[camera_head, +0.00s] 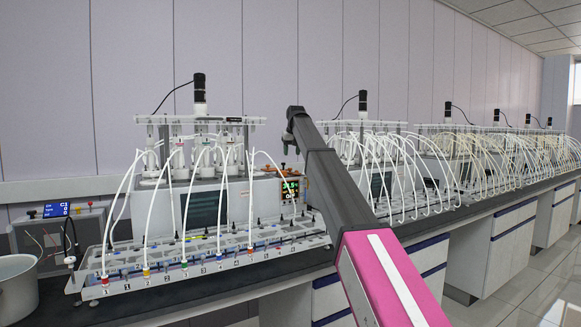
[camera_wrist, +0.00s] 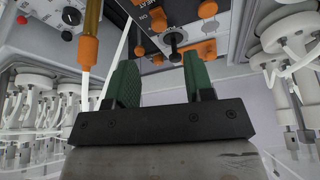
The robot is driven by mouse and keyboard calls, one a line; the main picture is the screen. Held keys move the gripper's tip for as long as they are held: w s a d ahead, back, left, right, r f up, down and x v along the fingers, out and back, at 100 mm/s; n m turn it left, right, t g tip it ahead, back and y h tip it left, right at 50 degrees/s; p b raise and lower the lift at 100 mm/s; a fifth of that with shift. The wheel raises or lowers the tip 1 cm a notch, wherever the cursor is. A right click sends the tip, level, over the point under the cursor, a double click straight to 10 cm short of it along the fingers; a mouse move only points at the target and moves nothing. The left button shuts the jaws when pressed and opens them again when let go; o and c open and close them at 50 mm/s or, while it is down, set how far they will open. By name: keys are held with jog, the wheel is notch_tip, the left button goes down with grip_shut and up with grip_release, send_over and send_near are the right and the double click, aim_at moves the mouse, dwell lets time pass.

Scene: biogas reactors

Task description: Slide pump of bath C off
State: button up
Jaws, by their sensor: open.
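In the wrist view my gripper (camera_wrist: 161,62) is open, with its two green fingers spread and nothing held between them. A grey control panel (camera_wrist: 128,28) with orange knobs and printed labels, including "ON", lies beyond the fingertips. A black switch (camera_wrist: 172,38) on this panel appears between the fingers, apart from them as far as I can tell. I cannot read which label belongs to it or which bath it serves.
A bench carries a row of reactor units with white tubes (camera_head: 380,165). A rack with coloured, numbered caps (camera_head: 184,262) stands at the front left. A metal pot (camera_head: 18,285) is at the far left. In the wrist view a tube with an orange end (camera_wrist: 88,50) hangs close to the left finger.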

aim_at(290, 170)
jog(key=x, duration=0.7)
jog(key=shift+w+f, duration=0.15)
jog(key=shift+f, duration=0.15)
